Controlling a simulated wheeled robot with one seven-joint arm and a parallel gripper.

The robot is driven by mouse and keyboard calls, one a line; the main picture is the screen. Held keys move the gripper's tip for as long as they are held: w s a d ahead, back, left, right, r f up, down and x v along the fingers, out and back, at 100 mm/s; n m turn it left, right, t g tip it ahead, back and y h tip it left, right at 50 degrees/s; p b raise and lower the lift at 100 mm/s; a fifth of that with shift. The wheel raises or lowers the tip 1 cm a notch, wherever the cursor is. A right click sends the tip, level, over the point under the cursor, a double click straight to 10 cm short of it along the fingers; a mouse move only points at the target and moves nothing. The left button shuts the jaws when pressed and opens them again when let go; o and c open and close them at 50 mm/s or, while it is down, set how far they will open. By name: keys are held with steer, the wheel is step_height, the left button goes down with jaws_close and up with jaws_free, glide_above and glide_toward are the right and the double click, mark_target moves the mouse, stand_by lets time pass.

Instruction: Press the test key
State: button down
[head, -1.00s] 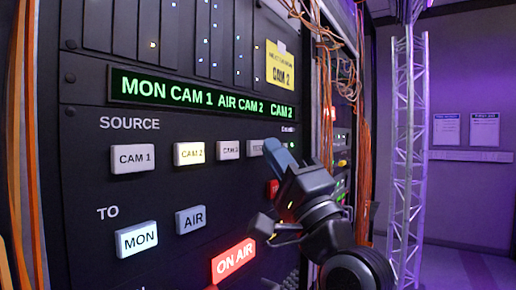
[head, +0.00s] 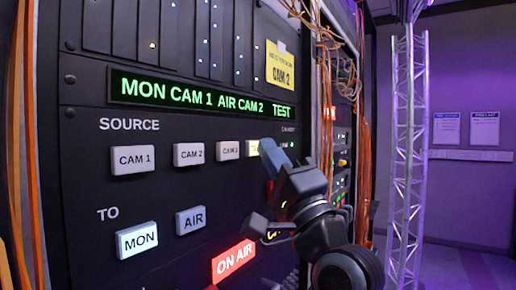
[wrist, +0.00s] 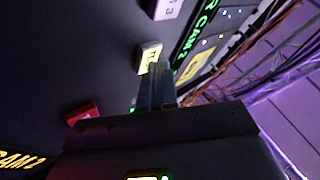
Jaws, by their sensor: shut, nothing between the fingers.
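The test key (head: 253,148) is the fourth key in the SOURCE row of the black panel. It is lit yellow, and its right part is hidden behind my fingers. In the wrist view the lit key (wrist: 149,57) shows right at the fingertips. My gripper (head: 267,147) is shut and empty, its blue-grey fingertips over the key's right side; in the wrist view the fingers (wrist: 157,72) overlap the key's edge. I cannot tell whether they touch it. The green display (head: 200,94) reads MON CAM 1, AIR CAM 2, TEST.
CAM 1 (head: 134,159), CAM 2 (head: 189,154) and CAM 3 (head: 228,150) keys are unlit white. MON (head: 137,239) and AIR (head: 190,221) keys sit below. A red ON AIR sign (head: 234,262) is lower. Orange cables (head: 327,110) hang right, before a truss (head: 404,150).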

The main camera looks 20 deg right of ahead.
stand_by(0.3)
steer(key=shift+s+d, duration=0.5)
steer(key=shift+s, duration=0.2)
steer(key=shift+b, duration=0.3)
steer(key=shift+s+d+b, duration=0.3)
steer(key=shift+s+d, duration=0.45)
steer(key=shift+s, duration=0.25)
steer(key=shift+s+d+b, duration=0.25)
steer(key=shift+s+d, duration=0.5)
steer(key=shift+s, duration=0.25)
